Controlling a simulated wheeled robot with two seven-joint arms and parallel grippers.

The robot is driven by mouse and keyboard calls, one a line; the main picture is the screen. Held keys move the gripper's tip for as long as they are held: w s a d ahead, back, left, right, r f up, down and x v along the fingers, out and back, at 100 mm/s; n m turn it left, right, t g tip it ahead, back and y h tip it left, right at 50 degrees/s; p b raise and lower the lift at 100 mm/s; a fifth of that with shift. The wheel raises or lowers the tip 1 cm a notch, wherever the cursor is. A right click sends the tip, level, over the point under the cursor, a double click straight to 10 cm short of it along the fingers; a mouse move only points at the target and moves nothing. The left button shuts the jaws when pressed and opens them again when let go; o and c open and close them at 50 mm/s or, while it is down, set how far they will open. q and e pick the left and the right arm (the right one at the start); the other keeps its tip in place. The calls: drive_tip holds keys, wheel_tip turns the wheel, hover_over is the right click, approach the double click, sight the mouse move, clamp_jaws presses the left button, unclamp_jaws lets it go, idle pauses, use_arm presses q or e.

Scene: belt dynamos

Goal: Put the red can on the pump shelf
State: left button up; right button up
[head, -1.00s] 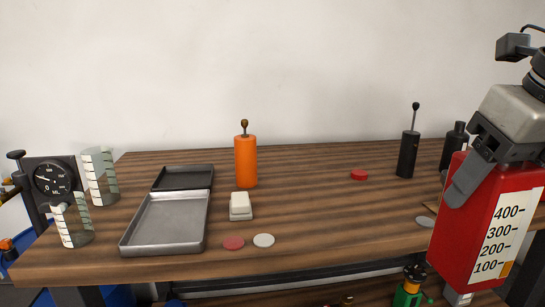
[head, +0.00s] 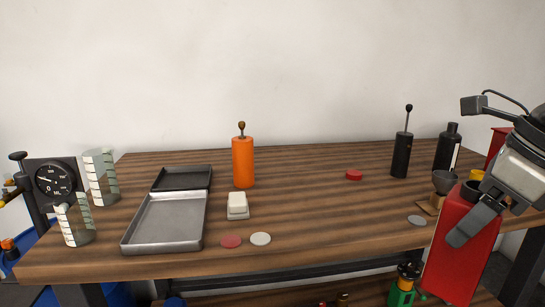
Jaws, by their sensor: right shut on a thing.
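The red can (head: 460,262) is at the right of the head view, upright or nearly so, in front of the table's right end. My right gripper (head: 472,222) is shut on its upper part. One dark finger lies across the can's near face; the other finger is hidden. The can's numbered label is out of sight, and its top is partly covered by the gripper. I cannot tell which surface is the pump shelf. A lower shelf (head: 352,293) shows under the table, with a green and black device (head: 403,288) near the can. My left gripper is not in view.
The wooden table (head: 320,212) holds an open metal tray (head: 160,222), an orange cylinder (head: 243,162), a black cylinder (head: 401,156) and a dark bottle (head: 447,148). A grey funnel (head: 444,182) stands close behind the can. The table's middle is mostly clear.

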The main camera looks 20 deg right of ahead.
sight(436, 236)
drive_tip(key=w+f+n, duration=0.1)
drive_tip(key=n, duration=0.1)
drive_tip(key=a+f+n+g+y, duration=0.1)
drive_tip(key=f+n, duration=0.1)
drive_tip(key=w+a+f+n, duration=0.1)
drive_tip(key=shift+w+a+f+n+g+y+p, duration=0.1)
drive_tip(key=shift+w+f+n+g+y+p, duration=0.2)
drive_tip(key=shift+n+y+p, duration=0.1)
use_arm(q)
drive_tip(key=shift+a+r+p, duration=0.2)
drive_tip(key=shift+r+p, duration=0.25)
drive_tip(key=shift+p, duration=0.65)
use_arm(e)
drive_tip(key=w+a+f+n+g+h, duration=0.2)
drive_tip(key=a+f+n, duration=0.4)
drive_tip(key=n, duration=0.6)
drive_tip(key=w+a+f+n+g+h, duration=0.1)
drive_tip(key=a+f+n+g, duration=0.4)
drive_tip(key=n, duration=0.7)
drive_tip(key=a+f+h, duration=0.1)
drive_tip(key=a, duration=0.1)
drive_tip(key=shift+w+a+f, duration=0.35)
drive_tip(key=shift+w, duration=0.05)
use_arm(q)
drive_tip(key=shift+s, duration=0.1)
